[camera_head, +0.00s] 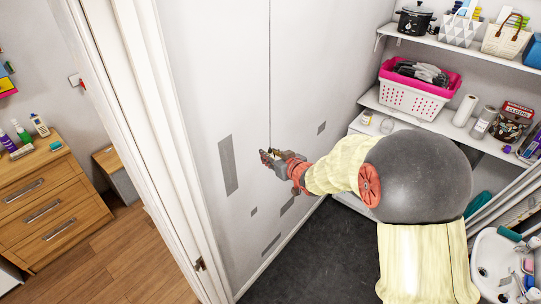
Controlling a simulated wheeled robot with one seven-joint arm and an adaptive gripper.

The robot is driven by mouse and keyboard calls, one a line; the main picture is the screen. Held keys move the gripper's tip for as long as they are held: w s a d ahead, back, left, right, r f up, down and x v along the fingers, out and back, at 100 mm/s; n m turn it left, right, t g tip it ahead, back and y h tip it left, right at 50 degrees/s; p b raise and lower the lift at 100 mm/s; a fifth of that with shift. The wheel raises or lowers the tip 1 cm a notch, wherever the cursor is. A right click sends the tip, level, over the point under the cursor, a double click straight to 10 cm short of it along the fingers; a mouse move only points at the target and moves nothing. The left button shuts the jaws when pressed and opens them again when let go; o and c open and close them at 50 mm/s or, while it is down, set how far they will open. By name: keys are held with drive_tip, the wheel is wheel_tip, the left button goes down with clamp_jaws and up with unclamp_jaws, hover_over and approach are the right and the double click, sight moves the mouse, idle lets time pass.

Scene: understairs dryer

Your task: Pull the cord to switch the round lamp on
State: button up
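A thin dark cord (269,75) hangs straight down in front of the pale wall, from the top edge of the view. Its lower end reaches my gripper (267,155), where the fingers hide it. The fingers are at the cord's end, but they are too small here to tell whether they are closed on it. A small pale spot shows between the fingers; I cannot tell what it is. The round lamp is not in view.
A white door frame (150,150) stands left of the arm. Shelves (445,125) with a pink-and-white basket (408,97) fill the right side. A sink (490,265) is at lower right. Dark floor (325,260) below is clear.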

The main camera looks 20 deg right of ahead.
drive_tip(key=c, duration=0.5)
drive_tip(key=shift+f, duration=0.1)
drive_tip(key=shift+c, duration=0.2)
drive_tip(key=shift+f+b, duration=0.8)
drive_tip(key=shift+f, duration=0.1)
drive_tip(key=o, duration=0.7)
drive_tip(key=shift+f, duration=0.15)
drive_tip(key=shift+c, duration=0.2)
drive_tip(key=o, duration=0.6)
drive_tip(key=shift+c, duration=0.2)
drive_tip(key=v, duration=1.2)
drive_tip(key=shift+d, duration=0.1)
